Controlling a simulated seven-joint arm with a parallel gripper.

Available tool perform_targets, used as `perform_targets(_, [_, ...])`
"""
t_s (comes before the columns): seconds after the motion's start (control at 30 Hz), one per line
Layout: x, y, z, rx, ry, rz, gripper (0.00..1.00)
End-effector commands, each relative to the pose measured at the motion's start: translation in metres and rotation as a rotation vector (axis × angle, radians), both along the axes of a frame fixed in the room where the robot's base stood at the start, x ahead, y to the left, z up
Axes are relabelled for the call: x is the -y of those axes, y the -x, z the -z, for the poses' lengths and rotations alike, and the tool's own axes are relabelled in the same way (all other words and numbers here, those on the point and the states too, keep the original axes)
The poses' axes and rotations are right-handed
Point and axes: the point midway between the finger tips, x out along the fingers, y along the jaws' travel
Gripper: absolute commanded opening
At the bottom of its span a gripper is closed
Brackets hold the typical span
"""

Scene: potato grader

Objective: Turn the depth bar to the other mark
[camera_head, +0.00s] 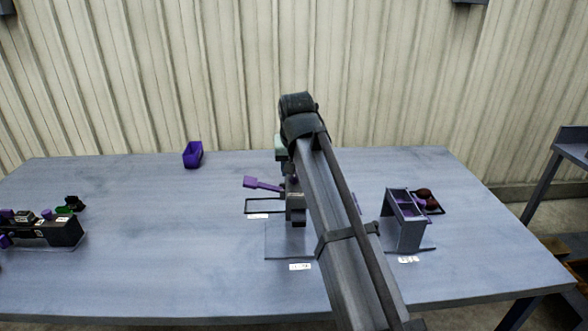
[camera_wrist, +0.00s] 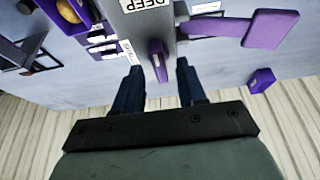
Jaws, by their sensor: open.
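In the wrist view, a short purple bar (camera_wrist: 157,62) stands out from a grey post (camera_wrist: 150,22) with an upside-down "DEEP" label (camera_wrist: 143,4); it looks like the depth bar. My gripper (camera_wrist: 159,66) is open, with one dark finger on each side of the bar and gaps between. I cannot tell whether the bar sits deep enough between the fingers to be gripped. A second label (camera_wrist: 128,52) shows beside the bar, too small to read. In the head view, my arm hides most of the grader (camera_head: 295,205) and the bar.
A purple paddle (camera_head: 263,185) reaches left from the grader; it also shows in the wrist view (camera_wrist: 270,28). A purple bin (camera_head: 193,154) stands at the back. A grey stand (camera_head: 405,225) with dark red items is right, a black rack (camera_head: 45,233) left.

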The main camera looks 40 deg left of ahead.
Motion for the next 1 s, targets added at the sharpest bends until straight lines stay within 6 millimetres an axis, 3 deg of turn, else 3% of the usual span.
perform_targets(0.47, [-0.0022, -0.0024, 0.0075, 0.001, -0.001, 0.0, 0.39])
perform_targets(0.87, [-0.0022, -0.0023, 0.0074, 0.001, -0.001, 0.0, 0.01])
perform_targets(1.0, [-0.0022, -0.0023, 0.0074, 0.001, -0.001, 0.0, 0.0])
